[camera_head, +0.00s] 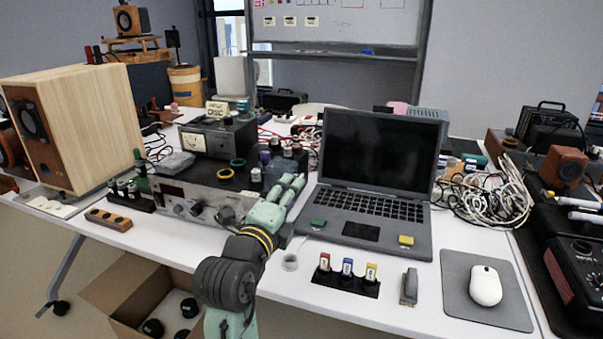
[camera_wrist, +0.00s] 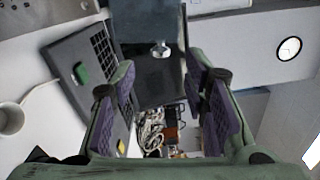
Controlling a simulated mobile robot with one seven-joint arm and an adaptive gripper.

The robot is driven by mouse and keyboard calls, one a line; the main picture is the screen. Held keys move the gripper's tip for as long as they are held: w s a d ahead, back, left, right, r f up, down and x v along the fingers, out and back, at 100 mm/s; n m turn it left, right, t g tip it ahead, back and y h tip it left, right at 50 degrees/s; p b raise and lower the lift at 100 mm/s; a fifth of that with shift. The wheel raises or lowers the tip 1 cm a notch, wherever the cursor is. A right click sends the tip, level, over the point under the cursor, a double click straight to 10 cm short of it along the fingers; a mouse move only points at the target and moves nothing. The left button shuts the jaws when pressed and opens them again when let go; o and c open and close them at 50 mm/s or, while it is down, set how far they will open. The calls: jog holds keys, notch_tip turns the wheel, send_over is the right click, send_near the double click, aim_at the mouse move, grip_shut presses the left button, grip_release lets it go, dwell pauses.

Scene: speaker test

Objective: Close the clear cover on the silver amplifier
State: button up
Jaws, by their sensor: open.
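The silver amplifier (camera_head: 176,195) stands on the white table left of the laptop, its knobbed front facing me. My arm and gripper hide its right part. My gripper (camera_head: 293,183) is open, in front of the amplifier's right end and beside the laptop. In the wrist view, the purple-padded fingers of my gripper (camera_wrist: 162,68) are spread apart and hold nothing visible.
An open laptop (camera_head: 372,205) stands close right of my gripper. A meter box (camera_head: 215,137) is above the amplifier, and a wooden speaker (camera_head: 95,120) stands to the left. Three small labelled blocks in a black holder (camera_head: 345,283) lie in front. Tangled cables (camera_head: 490,195) are at right.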

jog(key=p+x, duration=0.2)
jog(key=x, duration=0.6)
jog(key=shift+w, duration=0.1)
jog(key=c, duration=0.5)
jog(key=shift+f, duration=0.15)
grip_shut()
